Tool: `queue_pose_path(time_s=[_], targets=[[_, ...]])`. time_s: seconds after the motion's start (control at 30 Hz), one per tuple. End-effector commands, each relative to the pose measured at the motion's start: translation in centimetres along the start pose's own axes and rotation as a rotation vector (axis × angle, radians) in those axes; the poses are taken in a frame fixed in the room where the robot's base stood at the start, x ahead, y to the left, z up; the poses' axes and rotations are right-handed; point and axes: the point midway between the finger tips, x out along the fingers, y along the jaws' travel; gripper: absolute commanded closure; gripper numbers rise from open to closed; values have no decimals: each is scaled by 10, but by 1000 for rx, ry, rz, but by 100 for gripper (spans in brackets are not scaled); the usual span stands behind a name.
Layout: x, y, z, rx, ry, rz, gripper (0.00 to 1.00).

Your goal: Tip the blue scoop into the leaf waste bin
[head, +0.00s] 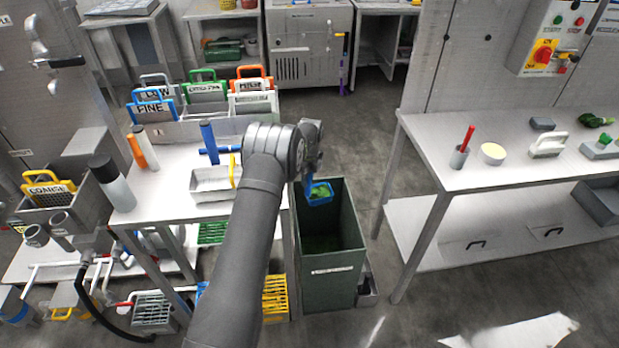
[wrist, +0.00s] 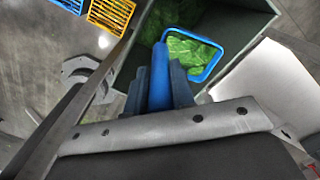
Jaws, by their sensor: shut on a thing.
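The blue scoop (head: 319,200) hangs at my gripper over the mouth of the dark green leaf waste bin (head: 329,290). My gripper (head: 311,172) is shut on the scoop's handle, which shows between the fingers in the wrist view (wrist: 160,85). In the wrist view the scoop's blue rim (wrist: 218,62) surrounds green leaves (wrist: 190,52), and part of the bin's rim and wall (wrist: 255,22) shows around it. Some green also shows low inside the bin in the head view.
A worktable (head: 165,205) with bottles and a grey tray (head: 210,184) stands left of the bin. A metal bench (head: 480,175) with a red-handled tool in a cup stands right. Yellow (head: 275,297) and green grates sit low at left. Floor between bin and right bench is clear.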

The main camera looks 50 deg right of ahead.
Motion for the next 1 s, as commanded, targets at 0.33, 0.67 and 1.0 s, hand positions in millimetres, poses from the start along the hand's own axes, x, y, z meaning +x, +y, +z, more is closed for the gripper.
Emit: queue_pose_path(time_s=[0.33,0.67,1.0], targets=[[-4,0,-15,6,-273,-7,100],[-6,0,-27,5,-515,-14,100],[-5,1,-39,5,-786,-15,100]])
